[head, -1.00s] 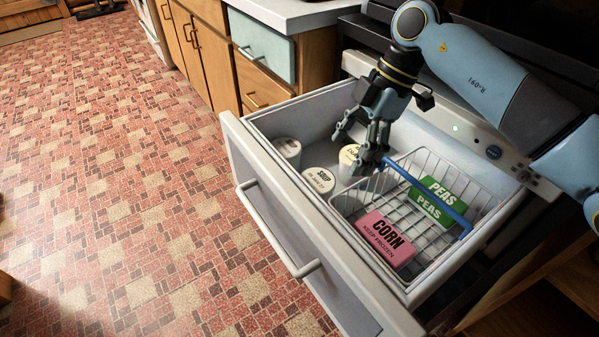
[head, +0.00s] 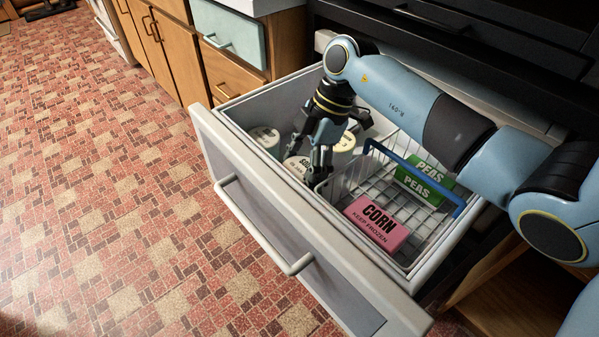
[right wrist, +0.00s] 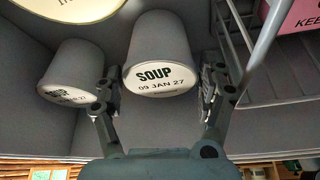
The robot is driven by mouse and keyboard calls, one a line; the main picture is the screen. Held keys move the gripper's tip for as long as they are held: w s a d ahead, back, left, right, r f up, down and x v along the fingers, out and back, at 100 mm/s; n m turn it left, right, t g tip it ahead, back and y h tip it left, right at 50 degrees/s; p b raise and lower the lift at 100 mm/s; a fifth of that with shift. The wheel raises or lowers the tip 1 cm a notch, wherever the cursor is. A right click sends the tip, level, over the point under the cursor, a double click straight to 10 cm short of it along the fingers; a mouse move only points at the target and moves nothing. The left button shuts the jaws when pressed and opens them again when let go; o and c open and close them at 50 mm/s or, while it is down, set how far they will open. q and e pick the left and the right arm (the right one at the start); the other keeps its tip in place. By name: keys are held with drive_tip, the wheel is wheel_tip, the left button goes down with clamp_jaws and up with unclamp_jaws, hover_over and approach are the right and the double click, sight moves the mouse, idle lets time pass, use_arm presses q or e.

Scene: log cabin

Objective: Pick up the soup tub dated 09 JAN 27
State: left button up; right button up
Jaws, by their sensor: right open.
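The soup tub dated 09 JAN 27 (right wrist: 160,80) is a grey tub with a white lid, and its print reads clearly in the right wrist view. In the head view this appears to be the soup tub (head: 295,167) partly hidden by my right gripper (head: 308,172). My right gripper is open, with one finger on each side of the tub in the right wrist view (right wrist: 159,78). I cannot tell whether the fingers touch it. A second soup tub (right wrist: 72,75) stands to the left in that view, its date too small to read. My left gripper is not in view.
The tubs stand in an open drawer (head: 240,165). Another tub (head: 345,141) stands behind my gripper, and one (head: 265,136) near the drawer's left corner. A wire basket (head: 335,190) with a blue handle holds pink corn (head: 376,222) and green peas (head: 425,180) packs, close to my gripper's right.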

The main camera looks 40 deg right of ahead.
drive_tip(key=shift+a+f, duration=0.15)
drive_tip(key=shift+f, duration=0.25)
drive_tip(key=shift+r, duration=0.15)
drive_tip(key=c, duration=1)
